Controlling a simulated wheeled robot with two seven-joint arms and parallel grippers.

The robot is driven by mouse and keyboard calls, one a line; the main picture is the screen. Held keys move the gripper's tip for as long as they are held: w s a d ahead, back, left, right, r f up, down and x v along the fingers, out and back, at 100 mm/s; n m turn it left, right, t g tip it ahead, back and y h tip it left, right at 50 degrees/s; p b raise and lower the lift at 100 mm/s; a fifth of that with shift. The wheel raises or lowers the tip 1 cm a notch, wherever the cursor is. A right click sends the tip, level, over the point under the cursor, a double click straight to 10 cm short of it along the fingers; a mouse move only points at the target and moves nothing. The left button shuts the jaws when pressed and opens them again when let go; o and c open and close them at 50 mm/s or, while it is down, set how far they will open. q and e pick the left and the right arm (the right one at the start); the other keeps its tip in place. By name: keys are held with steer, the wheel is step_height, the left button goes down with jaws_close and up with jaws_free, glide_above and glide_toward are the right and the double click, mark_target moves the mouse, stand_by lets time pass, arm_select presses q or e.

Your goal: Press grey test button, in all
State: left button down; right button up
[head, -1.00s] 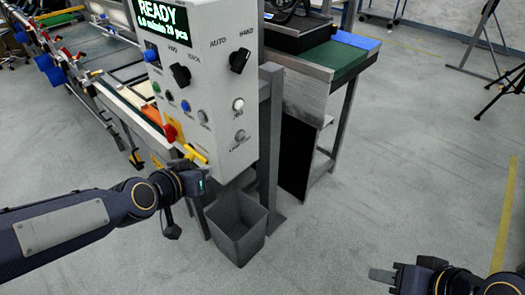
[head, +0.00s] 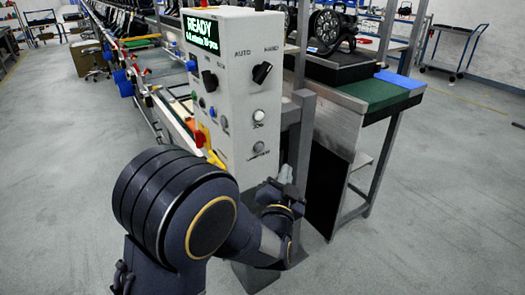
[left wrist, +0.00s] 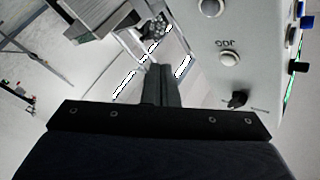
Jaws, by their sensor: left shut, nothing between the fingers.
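The white control panel (head: 236,75) stands in the middle of the head view. A grey button (head: 258,147) with a small, hard-to-read label sits low on its right side, below a white button (head: 258,116). In the left wrist view, which is upside down, the grey button (left wrist: 211,7) shows at the top edge and the white one (left wrist: 229,58), labelled JOG, below it. My left gripper (head: 286,173) is shut and empty, right of and slightly below the grey button; contact cannot be made out. Its shut fingers (left wrist: 163,84) show in the wrist view. My right gripper is out of view.
A black selector knob (head: 262,72), a red knob (head: 199,138) and a yellow part (head: 214,158) are on the panel.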

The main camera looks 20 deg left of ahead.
mark_target(260, 148)
arm_select(q)
steer(key=shift+w+a+b, duration=0.15)
steer(key=shift+w+a, duration=0.75)
steer(key=shift+a, duration=0.25)
steer(key=shift+w+a+b, duration=0.2)
steer(key=shift+w+a, duration=0.75)
steer(key=shift+a, duration=0.2)
steer(key=shift+w+a+b, duration=0.15)
steer(key=shift+w+a, duration=0.75)
steer(key=shift+a, duration=0.25)
steer(key=shift+a, duration=0.1)
steer(key=shift+w+a, duration=0.25)
steer(key=shift+w+a+b, duration=0.25)
steer(key=shift+a+b, duration=0.1)
steer(key=shift+b, duration=0.1)
stand_by(0.4)
steer(key=shift+s+d, duration=0.55)
steer(key=shift+d, duration=0.15)
